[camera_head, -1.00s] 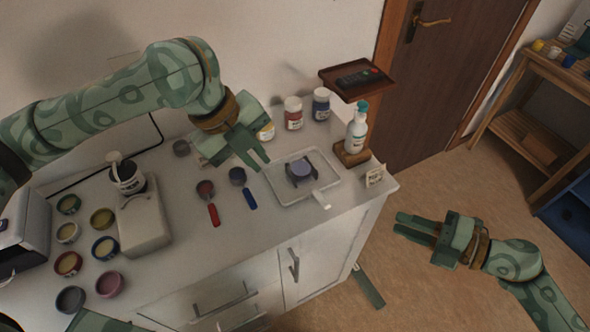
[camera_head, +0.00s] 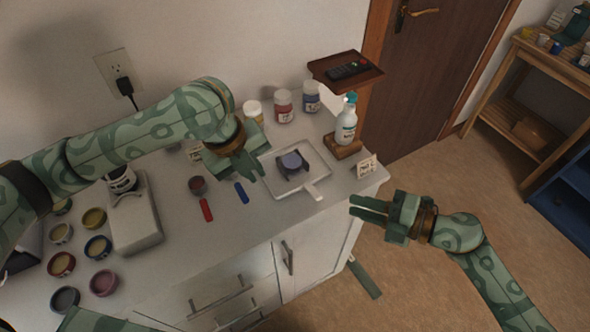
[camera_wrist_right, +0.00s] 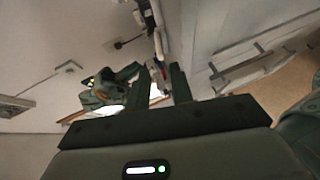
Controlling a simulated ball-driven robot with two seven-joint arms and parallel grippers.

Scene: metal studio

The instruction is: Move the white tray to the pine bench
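The white tray (camera_head: 284,188) lies on the white cabinet top near its right end, its handle pointing to the lower right. A dark holder with a purple-grey disc (camera_head: 291,160) sits on it. My left gripper (camera_head: 254,170) is at the tray's left edge; contact and finger gap are unclear. My right gripper (camera_head: 356,208) is open and empty, beyond the cabinet's right end and apart from the tray. Its fingers show apart in the right wrist view (camera_wrist_right: 160,85). The likely pine bench is a light wooden stand (camera_head: 555,70) at the far right, partly cut off.
A spray bottle (camera_head: 346,122) on a wooden block (camera_head: 342,147) and a small card (camera_head: 367,166) stand right of the tray. Paint jars (camera_head: 284,106) stand behind it. A dark shelf (camera_head: 340,80) holds a remote. Bottles and cups (camera_head: 556,47) occupy the stand's top. Floor between is open.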

